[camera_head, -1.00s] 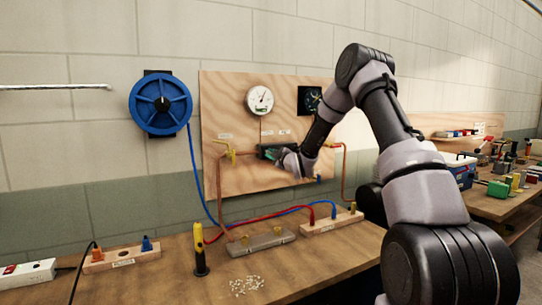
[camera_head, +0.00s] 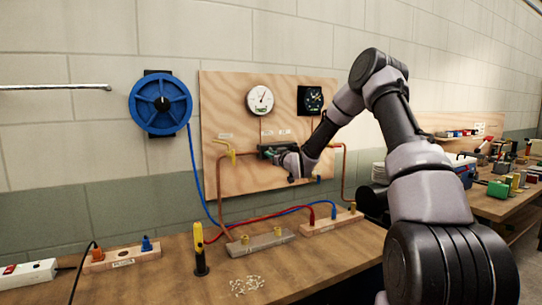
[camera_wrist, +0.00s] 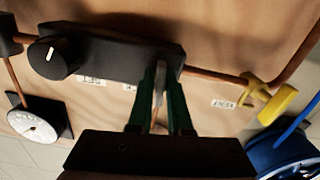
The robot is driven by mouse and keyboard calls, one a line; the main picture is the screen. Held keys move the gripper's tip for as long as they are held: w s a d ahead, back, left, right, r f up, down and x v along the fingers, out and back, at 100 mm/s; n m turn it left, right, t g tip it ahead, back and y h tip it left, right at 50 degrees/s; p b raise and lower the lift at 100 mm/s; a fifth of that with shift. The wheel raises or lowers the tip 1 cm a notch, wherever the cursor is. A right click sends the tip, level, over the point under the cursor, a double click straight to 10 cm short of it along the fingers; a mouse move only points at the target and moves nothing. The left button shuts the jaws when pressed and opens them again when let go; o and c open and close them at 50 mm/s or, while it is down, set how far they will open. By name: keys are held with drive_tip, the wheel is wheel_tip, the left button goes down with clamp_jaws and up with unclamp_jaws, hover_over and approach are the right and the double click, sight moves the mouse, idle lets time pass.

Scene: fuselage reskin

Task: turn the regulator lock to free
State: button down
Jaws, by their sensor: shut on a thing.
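The regulator is a black block (camera_wrist: 115,58) on the plywood panel, with a black round knob (camera_wrist: 54,56) that carries a white mark. My gripper (camera_wrist: 160,76) has green fingers and is at the block's right end in the wrist view. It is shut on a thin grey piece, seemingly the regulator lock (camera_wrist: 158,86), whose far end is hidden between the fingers. Small labels lie beside the block, too blurred to read. In the head view my gripper (camera_head: 270,153) is at the regulator (camera_head: 266,148), partly covering it, and the lock cannot be made out.
A white gauge (camera_head: 260,100) and a dark gauge (camera_head: 311,100) sit above on the panel (camera_head: 225,110). A yellow valve handle (camera_wrist: 271,100) is on the copper pipe beside the regulator. A blue hose reel (camera_head: 160,103) hangs left. The bench (camera_head: 175,280) below holds hoses and connector blocks.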

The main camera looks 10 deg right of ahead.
drive_tip(key=shift+f+m, duration=0.1)
drive_tip(key=shift+m, duration=0.5)
drive_tip(key=c, duration=0.9)
unclamp_jaws()
drive_tip(key=shift+s, duration=0.1)
drive_tip(key=v, duration=1)
drive_tip(key=shift+s+d, duration=0.15)
drive_tip(key=shift+s, duration=0.2)
